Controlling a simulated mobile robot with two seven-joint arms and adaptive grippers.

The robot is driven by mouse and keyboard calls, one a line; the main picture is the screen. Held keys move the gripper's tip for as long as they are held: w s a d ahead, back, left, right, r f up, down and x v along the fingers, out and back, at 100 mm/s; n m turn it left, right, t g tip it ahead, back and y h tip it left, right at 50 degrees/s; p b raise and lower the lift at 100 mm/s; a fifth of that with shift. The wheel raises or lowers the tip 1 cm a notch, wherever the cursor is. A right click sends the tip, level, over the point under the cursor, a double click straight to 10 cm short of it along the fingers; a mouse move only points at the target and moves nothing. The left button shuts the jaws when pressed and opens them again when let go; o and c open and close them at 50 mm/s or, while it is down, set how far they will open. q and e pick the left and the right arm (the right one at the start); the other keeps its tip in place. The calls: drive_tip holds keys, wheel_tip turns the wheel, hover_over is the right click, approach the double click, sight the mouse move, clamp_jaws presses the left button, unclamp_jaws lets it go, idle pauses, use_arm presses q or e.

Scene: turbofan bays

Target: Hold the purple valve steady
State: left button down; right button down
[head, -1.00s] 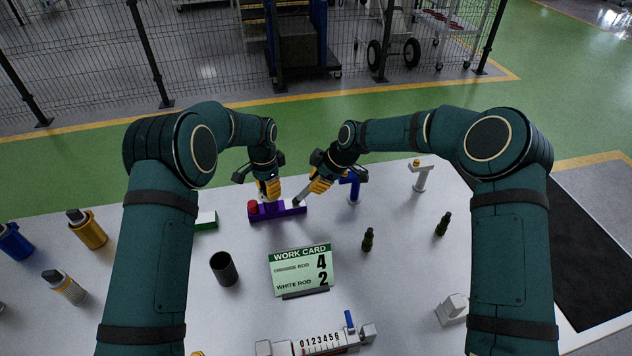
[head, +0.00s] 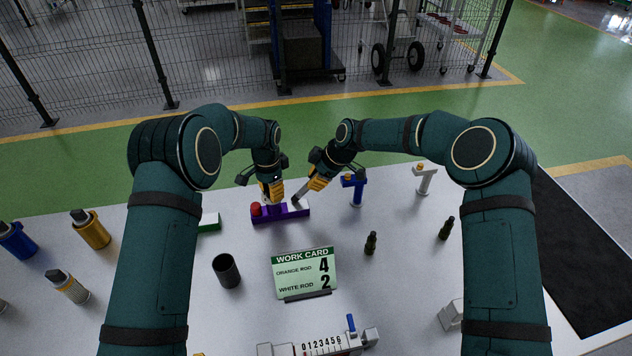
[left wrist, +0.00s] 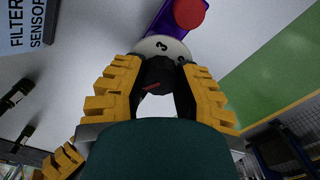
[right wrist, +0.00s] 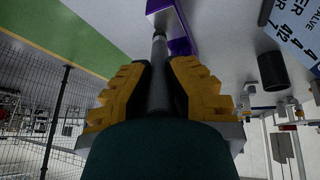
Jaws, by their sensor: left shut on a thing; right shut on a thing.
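The purple valve (head: 292,214) lies on the white table, a long block with a red cap (head: 256,209) at its left end. My left gripper (head: 273,196) is over its middle. In the left wrist view its fingers are shut on a dark knob (left wrist: 155,78) with a red mark, by a white dial (left wrist: 163,48) reading 3. My right gripper (head: 309,190) is shut on a slanted grey rod (right wrist: 158,80), which reaches the valve's right part; the purple body shows beyond it in the right wrist view (right wrist: 182,38). Whether the rod is fixed to the valve is unclear.
A work card (head: 305,274) stands in front. A blue tee-shaped piece (head: 355,190) stands close right of the valve, and a green-and-white block (head: 209,222) lies left.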

idle(0.4)
drive_tip(key=shift+s+a+r, duration=0.1)
drive_tip(key=shift+s+a, duration=0.2)
drive_tip(key=shift+s, duration=0.05)
drive_tip(key=shift+d, duration=0.1)
drive_tip(key=shift+w+d, duration=0.15)
drive_tip(key=shift+d, duration=0.55)
drive_tip(key=shift+s+d, duration=0.85)
drive_tip(key=shift+s, duration=0.3)
drive_tip(key=shift+w, duration=0.15)
